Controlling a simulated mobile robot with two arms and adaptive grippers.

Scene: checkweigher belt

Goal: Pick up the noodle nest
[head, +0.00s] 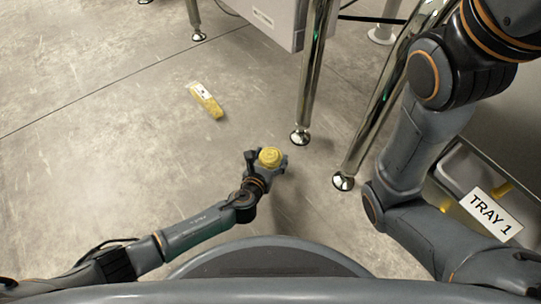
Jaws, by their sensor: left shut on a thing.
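The noodle nest (270,156) is a small round yellow coil near the middle of the head view. My left gripper (268,163) is shut on it and holds it, with the fingers at its sides. Shadow and the small size hide how far the nest is above the floor. My right arm comes down the right side of the view, and its gripper is out of the picture.
A yellow pack (206,100) with a white label lies on the concrete floor. Shiny metal legs (310,75) stand right of the nest under a grey box (270,20). A metal tray labelled TRAY 1 (490,213) is at the right.

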